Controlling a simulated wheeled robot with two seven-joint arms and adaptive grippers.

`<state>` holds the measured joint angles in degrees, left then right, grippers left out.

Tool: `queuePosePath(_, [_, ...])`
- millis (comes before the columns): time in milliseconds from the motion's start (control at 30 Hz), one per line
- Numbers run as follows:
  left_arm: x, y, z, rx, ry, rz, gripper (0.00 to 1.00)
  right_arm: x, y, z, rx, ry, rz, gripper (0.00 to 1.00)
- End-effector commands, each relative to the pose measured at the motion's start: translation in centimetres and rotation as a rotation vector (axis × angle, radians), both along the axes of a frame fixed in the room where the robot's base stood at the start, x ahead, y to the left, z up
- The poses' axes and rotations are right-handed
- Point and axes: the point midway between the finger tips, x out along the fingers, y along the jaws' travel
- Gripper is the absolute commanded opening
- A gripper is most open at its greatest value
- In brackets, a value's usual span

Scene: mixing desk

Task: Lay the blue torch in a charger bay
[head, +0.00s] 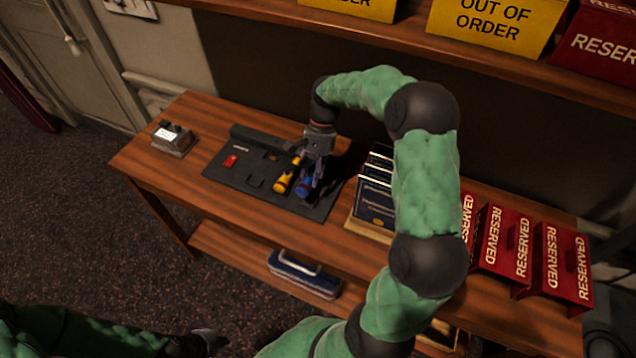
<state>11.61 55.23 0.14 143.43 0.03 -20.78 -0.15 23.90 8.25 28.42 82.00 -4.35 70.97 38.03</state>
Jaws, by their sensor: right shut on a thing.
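The blue torch (304,187) is at the right part of the dark charger (228,177), just right of a yellow torch (285,177). My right gripper (316,172) comes down from above and is shut on the blue torch; its fingers hide part of it. I cannot tell whether the torch touches the bay floor. Empty recesses show in the charger's left and middle, near a small red item (230,161). My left gripper (207,343) is low at the left, away from the desk; its fingers are too dark to read.
Dark blue books (374,205) in a wooden holder stand close right of the charger. Red RESERVED signs (507,243) stand farther right. A small grey device (172,139) sits at the left end. A shelf with yellow signs (489,20) hangs above. A blue case (304,276) lies below.

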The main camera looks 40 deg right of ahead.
Motion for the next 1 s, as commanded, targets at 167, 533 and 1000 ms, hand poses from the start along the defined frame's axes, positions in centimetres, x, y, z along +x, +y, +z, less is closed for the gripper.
queuePosePath(167, [0.0, 0.0, -0.3, 0.000, 0.000, 0.000, 0.00, 0.0, -0.8, -0.9, 0.000, -0.002, 0.001, 0.07])
queuePosePath(533, [0.0, 0.0, -1.6, 0.000, 0.000, 0.000, 0.00, -0.1, -1.5, -4.8, 0.000, -0.001, 0.002, 0.07])
queuePosePath(1000, [0.0, 0.0, -1.5, 0.000, 0.000, 0.000, 0.00, -0.1, -1.5, -5.0, 0.000, -0.001, 0.002, 0.69])
